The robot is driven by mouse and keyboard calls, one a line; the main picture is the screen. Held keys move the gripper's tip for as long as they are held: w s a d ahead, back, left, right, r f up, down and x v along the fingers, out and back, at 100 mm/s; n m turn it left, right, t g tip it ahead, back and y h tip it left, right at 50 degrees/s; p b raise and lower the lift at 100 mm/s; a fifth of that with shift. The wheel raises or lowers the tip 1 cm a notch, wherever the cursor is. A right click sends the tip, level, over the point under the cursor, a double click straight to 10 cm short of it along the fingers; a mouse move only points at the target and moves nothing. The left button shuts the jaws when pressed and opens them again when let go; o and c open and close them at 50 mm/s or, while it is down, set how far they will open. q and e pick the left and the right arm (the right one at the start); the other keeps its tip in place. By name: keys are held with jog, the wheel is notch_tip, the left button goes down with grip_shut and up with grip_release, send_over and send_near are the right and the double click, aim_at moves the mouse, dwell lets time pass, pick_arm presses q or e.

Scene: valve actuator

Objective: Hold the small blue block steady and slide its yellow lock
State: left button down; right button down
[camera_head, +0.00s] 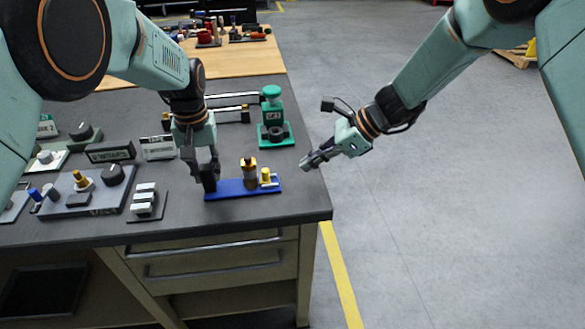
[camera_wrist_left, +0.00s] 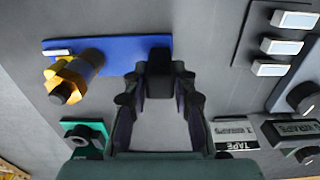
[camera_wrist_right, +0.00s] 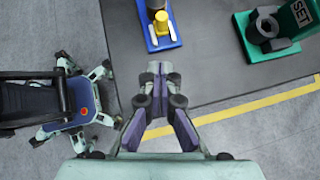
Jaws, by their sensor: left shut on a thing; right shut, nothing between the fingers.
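The small blue block (camera_head: 228,190) is a flat blue base near the front right corner of the bench. It carries a dark and brass valve body (camera_head: 249,172) and a yellow lock (camera_head: 266,177) at its right end. My left gripper (camera_head: 207,180) is shut on a black upright part (camera_wrist_left: 160,72) at the block's left end. The left wrist view shows the blue base (camera_wrist_left: 120,48) beyond the fingers. In the right wrist view the yellow lock (camera_wrist_right: 160,24) stands ahead of the shut fingertips (camera_wrist_right: 160,78).
A green fixture (camera_head: 274,125) stands behind the block. To the left are a small rack with white bars (camera_head: 144,200), a grey panel with knobs (camera_head: 85,190) and labelled boxes (camera_head: 110,151). Open floor lies right of the bench, with a yellow line (camera_head: 340,270).

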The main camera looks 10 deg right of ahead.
pick_arm(q)
jog(key=shift+s+f, duration=0.1)
pick_arm(e)
jog(key=v, duration=0.5)
jog(key=shift+s+d+r, duration=0.1)
jog(key=shift+d+r, duration=0.05)
jog(key=shift+d, duration=0.05)
pick_arm(q)
jog(key=c, duration=1)
grip_release()
jog(key=shift+a, duration=0.1)
